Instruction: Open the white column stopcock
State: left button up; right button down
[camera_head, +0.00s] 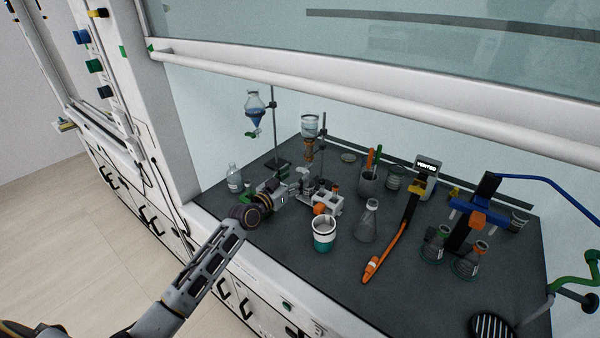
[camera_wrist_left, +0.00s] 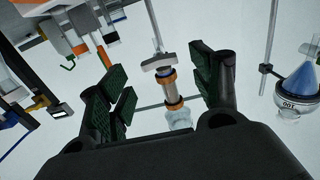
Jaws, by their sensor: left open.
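The glass column (camera_head: 309,150) hangs on a stand in the fumehood, with a clear bulb at its top and a brown body below. In the left wrist view the column (camera_wrist_left: 173,95) shows upside down with orange bands, and its white stopcock (camera_wrist_left: 159,62) has a pale crosswise handle. My left gripper (camera_head: 296,188) reaches into the hood below the column. In the wrist view the left gripper (camera_wrist_left: 160,92) is open, its dark green pads on either side of the column and stopcock, with visible gaps. My right gripper is not in view.
A separating funnel with blue liquid (camera_head: 256,113) hangs left of the column. Close to my gripper stand a bottle (camera_head: 234,178), a white-and-orange rack (camera_head: 325,203), a teal cup (camera_head: 323,236) and a flask (camera_head: 368,222). The hood's front sash bar (camera_head: 350,100) crosses above.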

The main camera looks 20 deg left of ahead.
aim_at(301, 171)
pick_arm(q)
jog(key=shift+x, duration=1.55)
jog(key=shift+w+d, duration=0.1)
jog(key=shift+w, duration=0.1)
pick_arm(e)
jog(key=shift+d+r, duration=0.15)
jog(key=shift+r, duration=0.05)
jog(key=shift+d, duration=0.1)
pick_arm(q)
jog(key=shift+c, duration=0.6)
jog(key=c, duration=0.9)
